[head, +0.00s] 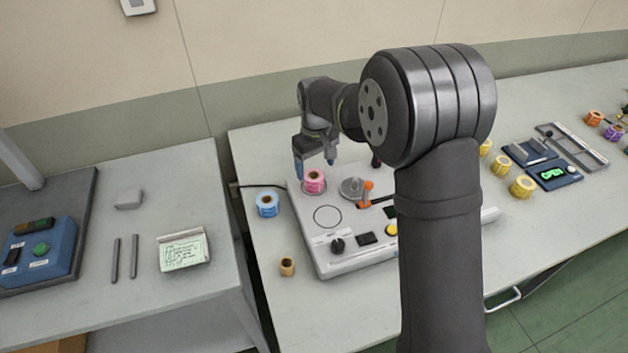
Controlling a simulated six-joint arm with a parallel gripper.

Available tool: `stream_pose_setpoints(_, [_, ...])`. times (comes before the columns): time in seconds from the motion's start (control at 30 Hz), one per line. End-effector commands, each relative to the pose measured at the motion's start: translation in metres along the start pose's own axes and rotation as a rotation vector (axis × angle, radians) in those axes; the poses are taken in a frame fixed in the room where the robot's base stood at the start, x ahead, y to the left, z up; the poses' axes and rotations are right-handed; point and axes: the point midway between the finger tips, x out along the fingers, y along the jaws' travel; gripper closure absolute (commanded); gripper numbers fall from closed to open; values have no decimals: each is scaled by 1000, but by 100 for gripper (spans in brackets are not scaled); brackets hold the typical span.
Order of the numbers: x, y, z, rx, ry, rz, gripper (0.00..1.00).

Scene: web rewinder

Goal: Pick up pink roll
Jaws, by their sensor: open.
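The pink roll (314,181) stands upright at the back left of the white rewinder machine (345,262). My gripper (314,172) points down just above and behind the roll. Its two fingers are apart, one blue-tinted finger at the roll's left and the other near its upper right. The roll appears to lie close to or between the fingertips, but from this angle I cannot tell if they touch it. Nothing is seen held.
A blue roll (267,204) stands on the table left of the machine, and a small brown roll (287,267) stands nearer the front. Several yellow rolls (523,186) stand farther right. An empty circle marks the machine's top.

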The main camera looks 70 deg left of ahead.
Motion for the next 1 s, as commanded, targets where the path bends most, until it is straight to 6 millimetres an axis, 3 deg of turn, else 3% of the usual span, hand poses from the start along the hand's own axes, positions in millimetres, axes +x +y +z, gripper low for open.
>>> stream_pose_setpoints(0.4, [49, -2, -4, 0, -2, -1, 23])
stream_pose_setpoints(0.63, [51, -2, -4, 0, 0, 0, 23])
stream_pose_setpoints(0.87, [51, -2, -4, 0, 0, 0, 68])
stream_pose_setpoints(1.0, [51, -2, -4, 0, 0, 0, 72])
